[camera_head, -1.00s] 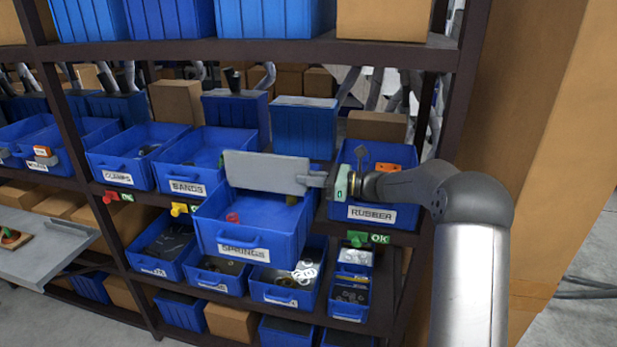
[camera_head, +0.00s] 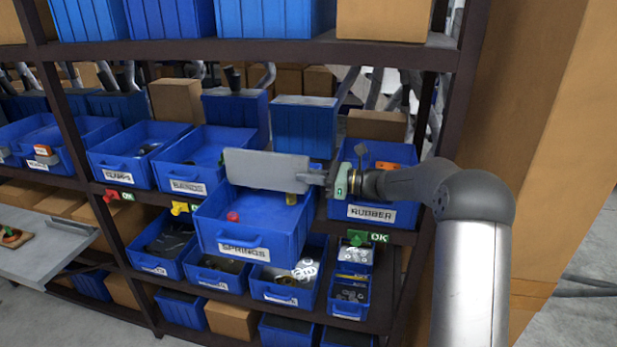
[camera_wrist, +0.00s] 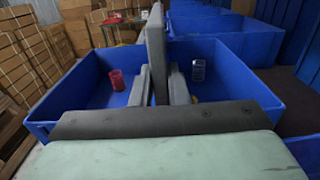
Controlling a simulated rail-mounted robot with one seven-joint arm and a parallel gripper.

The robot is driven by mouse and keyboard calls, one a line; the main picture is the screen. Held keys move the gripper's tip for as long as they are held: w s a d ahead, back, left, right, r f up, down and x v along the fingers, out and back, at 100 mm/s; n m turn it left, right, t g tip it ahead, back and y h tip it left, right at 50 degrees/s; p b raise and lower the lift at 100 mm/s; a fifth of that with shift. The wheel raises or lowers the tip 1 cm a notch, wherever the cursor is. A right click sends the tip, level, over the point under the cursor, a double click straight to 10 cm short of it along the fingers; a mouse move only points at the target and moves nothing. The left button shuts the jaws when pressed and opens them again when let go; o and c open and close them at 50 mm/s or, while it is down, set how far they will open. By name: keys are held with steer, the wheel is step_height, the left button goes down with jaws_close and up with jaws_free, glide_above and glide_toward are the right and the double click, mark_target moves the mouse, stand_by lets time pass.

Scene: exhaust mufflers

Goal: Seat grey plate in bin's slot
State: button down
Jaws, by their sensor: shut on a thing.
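The grey plate (camera_head: 265,169) is a flat rectangle held on edge above the pulled-out blue SPRINGS bin (camera_head: 236,245). My gripper (camera_head: 322,179) is shut on its right end, over the right side of the bin. In the wrist view the plate (camera_wrist: 156,50) stands upright between my gripper's fingers (camera_wrist: 160,88), seen nearly edge-on, with the blue bin (camera_wrist: 85,82) spreading on both sides. The plate hides part of the bin's inside and back. I cannot make out the slot.
A red spring (camera_wrist: 117,80) lies left of the plate and a grey-blue one (camera_wrist: 198,70) right of it. The RUBBER bin (camera_head: 350,210) is at right and the BANDS bin (camera_head: 180,170) at left. Shelf posts and an upper shelf (camera_head: 250,50) surround the area.

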steer(key=shift+r+p, duration=0.6)
steer(key=shift+r, duration=0.35)
steer(key=shift+p, duration=0.3)
stand_by(1.0)
